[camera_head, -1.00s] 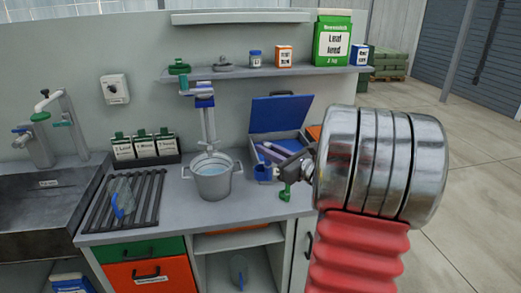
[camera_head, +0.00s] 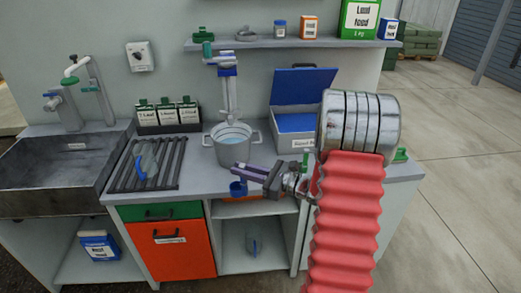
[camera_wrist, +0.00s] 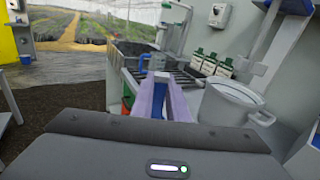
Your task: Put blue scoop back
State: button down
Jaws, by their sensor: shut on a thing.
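The blue scoop (camera_head: 238,189) shows as a small blue cup just below the fingertips of my gripper (camera_head: 240,171), which is shut on it. It hangs in front of the counter's front edge, below and in front of the grey pot (camera_head: 232,148). A grey box (camera_head: 300,140) with an open blue lid (camera_head: 303,86) stands on the counter to the right of the pot, partly hidden by my arm.
A black rack (camera_head: 172,178) holds a clear jug with a blue handle (camera_head: 147,160). Labelled bottles (camera_head: 166,114) stand behind it. A sink (camera_head: 55,170) is at the left. A wall shelf (camera_head: 300,42) holds small containers. An open cubby (camera_head: 232,240) is below the counter.

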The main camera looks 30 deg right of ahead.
jog(key=s+a+f+n+g+y, duration=0.1)
jog(key=a+f+n+g+y, duration=0.3)
jog(key=a+f, duration=1)
jog(key=a+y, duration=0.1)
jog(key=a, duration=0.3)
jog(key=shift+s+a+f, duration=0.2)
jog(key=shift+s+f, duration=0.1)
jog(key=shift+f, duration=0.1)
